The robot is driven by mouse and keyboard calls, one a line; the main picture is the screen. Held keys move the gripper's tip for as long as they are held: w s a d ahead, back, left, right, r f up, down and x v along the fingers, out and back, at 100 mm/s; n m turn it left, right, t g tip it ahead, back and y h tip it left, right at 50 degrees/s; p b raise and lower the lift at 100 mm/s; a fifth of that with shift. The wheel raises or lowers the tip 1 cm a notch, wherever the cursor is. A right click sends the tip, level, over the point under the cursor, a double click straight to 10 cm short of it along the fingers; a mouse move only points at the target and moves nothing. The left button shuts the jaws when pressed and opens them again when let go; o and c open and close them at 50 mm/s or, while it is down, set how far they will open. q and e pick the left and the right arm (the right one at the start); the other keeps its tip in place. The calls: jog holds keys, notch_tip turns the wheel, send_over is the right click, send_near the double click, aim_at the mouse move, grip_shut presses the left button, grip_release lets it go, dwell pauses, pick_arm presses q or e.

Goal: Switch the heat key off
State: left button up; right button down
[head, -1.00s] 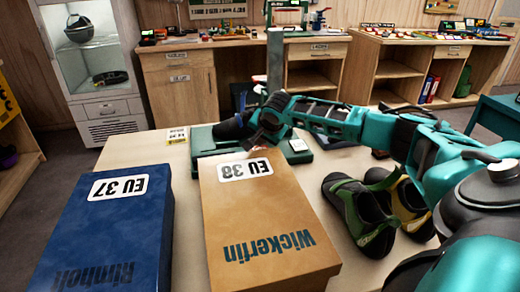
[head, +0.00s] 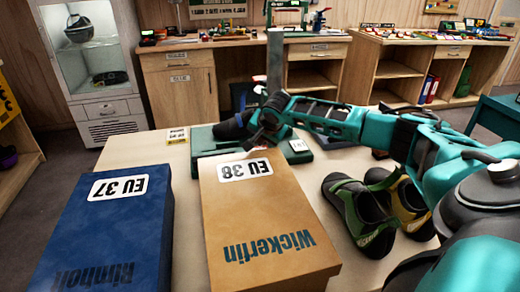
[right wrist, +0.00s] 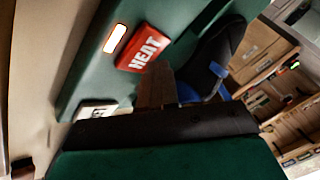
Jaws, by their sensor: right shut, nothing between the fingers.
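The heat key is a red key with white HEAT lettering (right wrist: 144,50) on a green machine in the right wrist view. A lit, pale orange lamp (right wrist: 115,38) is beside it. The green machine (head: 205,142) stands at the far side of the table in the head view, where the key is hidden behind my right arm. My right gripper (right wrist: 156,84) is shut and empty, its fingertips close to the key's lower edge; I cannot tell whether they touch. It also shows over the machine in the head view (head: 256,142). My left gripper is not in view.
A dark shoe (head: 229,128) sits on the machine, with a grey column (head: 275,62) behind. A blue EU 37 box (head: 105,225) and a tan EU 38 box (head: 255,215) fill the front. Table is clear at left rear (head: 135,152).

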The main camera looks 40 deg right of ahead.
dwell(0.5)
jog(key=shift+f, duration=0.4)
